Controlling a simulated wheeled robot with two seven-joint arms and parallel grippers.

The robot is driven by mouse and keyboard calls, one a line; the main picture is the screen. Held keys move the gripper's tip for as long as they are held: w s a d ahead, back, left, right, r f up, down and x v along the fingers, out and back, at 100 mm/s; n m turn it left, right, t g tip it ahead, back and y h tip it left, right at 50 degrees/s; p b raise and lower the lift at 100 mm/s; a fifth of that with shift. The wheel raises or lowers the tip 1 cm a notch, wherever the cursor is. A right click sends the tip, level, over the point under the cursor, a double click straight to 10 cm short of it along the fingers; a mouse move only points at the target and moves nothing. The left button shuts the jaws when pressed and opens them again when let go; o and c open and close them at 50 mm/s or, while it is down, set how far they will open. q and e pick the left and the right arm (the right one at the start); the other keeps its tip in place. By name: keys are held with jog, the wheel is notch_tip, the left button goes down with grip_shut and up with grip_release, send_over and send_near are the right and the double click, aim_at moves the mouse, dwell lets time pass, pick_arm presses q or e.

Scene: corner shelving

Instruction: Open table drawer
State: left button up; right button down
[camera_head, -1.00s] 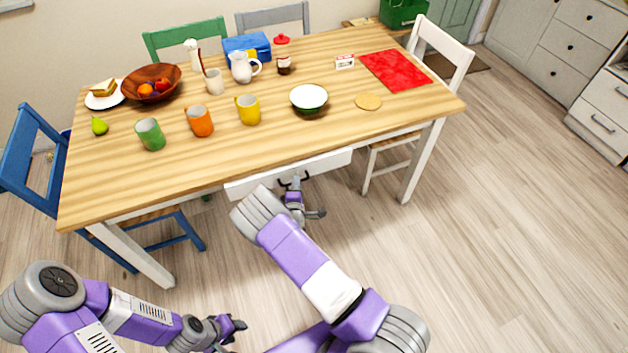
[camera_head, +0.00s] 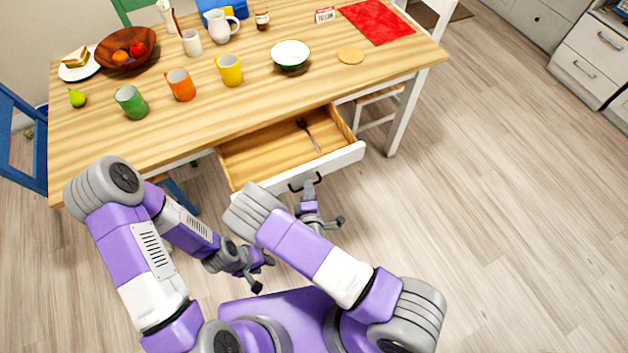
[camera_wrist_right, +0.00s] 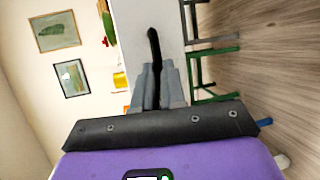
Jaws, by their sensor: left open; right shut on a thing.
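The table drawer (camera_head: 343,159) with a white front is pulled well out from under the wooden table (camera_head: 200,110). A dark utensil (camera_head: 309,134) lies inside it. The dark drawer handle (camera_head: 293,186) is on its front. My right gripper (camera_head: 308,184) is at the handle, and in the right wrist view its fingers (camera_wrist_right: 157,83) are shut on the dark handle (camera_wrist_right: 153,45) against the white front. My left gripper (camera_head: 262,273) is open and empty, low in front of the table and apart from the drawer.
On the table stand green, orange and yellow mugs (camera_head: 230,70), a bowl (camera_head: 290,54), a fruit bowl (camera_head: 130,40) and a red mat (camera_head: 377,21). A blue chair (camera_head: 20,150) is at the left. The floor at right is clear.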

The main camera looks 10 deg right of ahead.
jog(key=shift+s, duration=0.2)
jog(key=c, duration=1.2)
grip_release()
